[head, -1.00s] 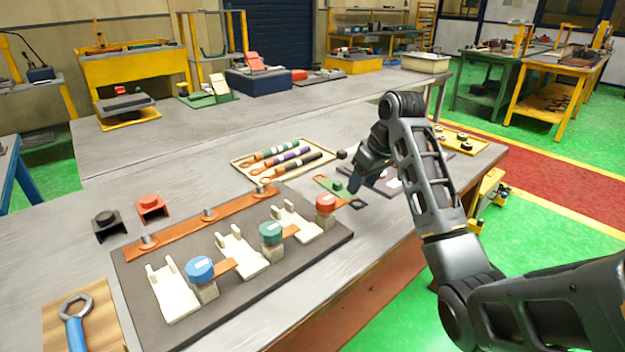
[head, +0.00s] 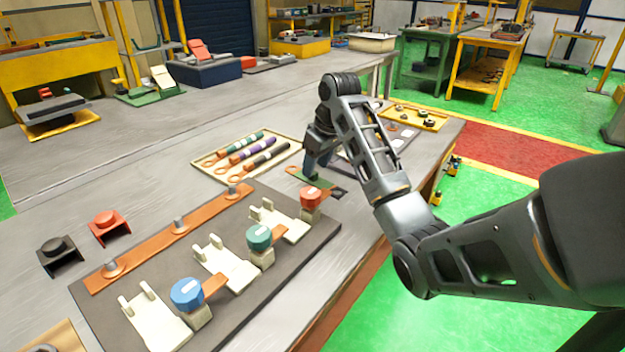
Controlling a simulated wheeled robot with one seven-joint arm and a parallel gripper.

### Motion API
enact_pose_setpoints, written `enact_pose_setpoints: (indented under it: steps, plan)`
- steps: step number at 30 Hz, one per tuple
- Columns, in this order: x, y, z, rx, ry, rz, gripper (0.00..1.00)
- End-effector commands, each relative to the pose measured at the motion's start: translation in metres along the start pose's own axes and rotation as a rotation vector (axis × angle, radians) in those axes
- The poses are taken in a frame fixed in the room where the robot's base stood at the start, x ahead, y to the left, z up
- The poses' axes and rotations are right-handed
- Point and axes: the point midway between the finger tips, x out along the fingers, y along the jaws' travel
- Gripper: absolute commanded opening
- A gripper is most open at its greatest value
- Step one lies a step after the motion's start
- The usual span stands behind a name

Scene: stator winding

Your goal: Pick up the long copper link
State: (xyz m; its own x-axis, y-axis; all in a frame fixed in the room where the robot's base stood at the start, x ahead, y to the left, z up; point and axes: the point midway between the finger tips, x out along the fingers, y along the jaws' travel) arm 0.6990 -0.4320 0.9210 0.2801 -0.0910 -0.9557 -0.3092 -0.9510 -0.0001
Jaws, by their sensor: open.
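My gripper (head: 316,172) points down at the far right end of the near bench, low over a small flat green piece. Its jaws are open; their tips are small and partly hidden by the arm. A copper-coloured end (head: 292,170) shows just left of the jaws and a dark ring-shaped end (head: 339,192) just right. I cannot tell whether these belong to one link. A long copper bar (head: 172,234) with several bolts on it lies along the back of the dark board. I cannot tell whether the jaws touch anything.
The dark board (head: 300,238) carries white cradles and posts with blue, green and red caps. A black block (head: 55,255) and a red block (head: 108,228) stand left. The bench between the bar and the tray is clear.

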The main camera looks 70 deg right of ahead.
Motion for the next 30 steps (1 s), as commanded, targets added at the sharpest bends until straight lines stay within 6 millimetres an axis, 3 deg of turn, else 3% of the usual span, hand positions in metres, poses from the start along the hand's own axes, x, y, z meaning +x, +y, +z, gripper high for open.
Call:
enact_pose_setpoints:
  steps: [6, 14, 28, 30]
  plan:
    - [0.025, 0.000, 0.001, 0.000, 0.000, 0.000, 0.53]
    - [0.027, 0.000, 0.001, -0.001, 0.001, 0.000, 0.53]
    - [0.027, 0.000, 0.001, -0.001, 0.001, 0.000, 0.09]
    - [0.027, 0.000, 0.001, -0.001, 0.002, 0.000, 0.08]
